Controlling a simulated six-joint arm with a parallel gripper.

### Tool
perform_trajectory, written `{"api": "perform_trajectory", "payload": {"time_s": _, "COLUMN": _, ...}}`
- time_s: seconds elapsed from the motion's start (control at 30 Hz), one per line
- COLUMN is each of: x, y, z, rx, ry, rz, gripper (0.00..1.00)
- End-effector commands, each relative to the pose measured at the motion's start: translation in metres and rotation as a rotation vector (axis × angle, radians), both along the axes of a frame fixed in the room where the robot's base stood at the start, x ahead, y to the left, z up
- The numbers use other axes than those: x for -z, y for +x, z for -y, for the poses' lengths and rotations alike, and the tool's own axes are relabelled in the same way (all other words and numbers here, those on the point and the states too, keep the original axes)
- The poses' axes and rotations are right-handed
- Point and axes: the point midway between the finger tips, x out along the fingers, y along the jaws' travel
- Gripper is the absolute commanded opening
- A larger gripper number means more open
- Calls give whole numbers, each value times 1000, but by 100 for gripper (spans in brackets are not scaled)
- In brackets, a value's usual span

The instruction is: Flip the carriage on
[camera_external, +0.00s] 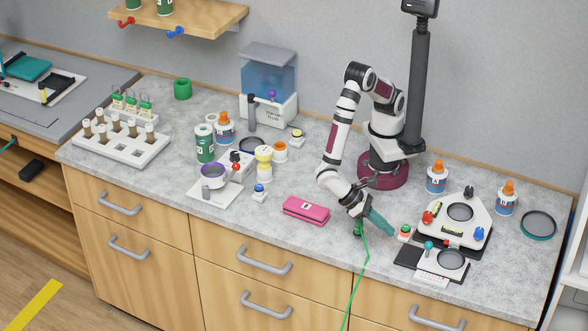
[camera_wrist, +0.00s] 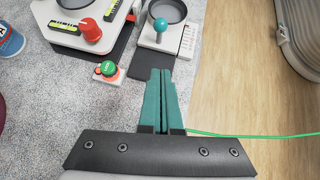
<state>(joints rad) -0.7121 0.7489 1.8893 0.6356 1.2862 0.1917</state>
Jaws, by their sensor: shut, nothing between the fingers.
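The carriage (camera_external: 433,266) is a small white unit with a dark round dish, at the front right of the counter before a larger white device. A lever with a teal ball knob (camera_external: 429,245) stands up on it. In the wrist view the carriage (camera_wrist: 145,38) and teal knob (camera_wrist: 161,24) are at the top centre, beyond my fingertips. My gripper (camera_external: 388,229) has teal fingers pressed together, shut and empty, left of the carriage and apart from it. Its fingertips (camera_wrist: 161,72) point towards the carriage in the wrist view.
A green button (camera_wrist: 107,68) on a small box is left of my fingertips. The larger device (camera_external: 468,214) has red and blue knobs. A pink case (camera_external: 306,210) lies left of my gripper. A green cable (camera_external: 366,258) hangs over the counter's front edge.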

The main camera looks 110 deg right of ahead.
Motion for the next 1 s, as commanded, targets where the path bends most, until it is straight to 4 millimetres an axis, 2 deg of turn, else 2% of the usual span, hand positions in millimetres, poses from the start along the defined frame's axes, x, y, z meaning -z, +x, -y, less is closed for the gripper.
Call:
{"api": "perform_trajectory", "payload": {"time_s": 0.1, "x": -13, "y": 13, "z": 9, "rx": 2, "ry": 0, "rz": 2, "gripper": 0}}
{"api": "perform_trajectory", "payload": {"time_s": 0.23, "x": -21, "y": 21, "z": 14, "rx": 0, "ry": 1, "rz": 2, "gripper": 0}}
{"api": "perform_trajectory", "payload": {"time_s": 0.77, "x": -25, "y": 24, "z": 17, "rx": 0, "ry": 1, "rz": 8, "gripper": 0}}
{"api": "perform_trajectory", "payload": {"time_s": 0.87, "x": -51, "y": 37, "z": 45, "rx": -1, "ry": 11, "rz": 81, "gripper": 0}}
{"api": "perform_trajectory", "payload": {"time_s": 0.97, "x": -96, "y": 48, "z": 113, "rx": -9, "ry": 6, "rz": 252, "gripper": 0}}
{"api": "perform_trajectory", "payload": {"time_s": 1.0, "x": -111, "y": 46, "z": 146, "rx": -13, "ry": -13, "rz": 330, "gripper": 0}}
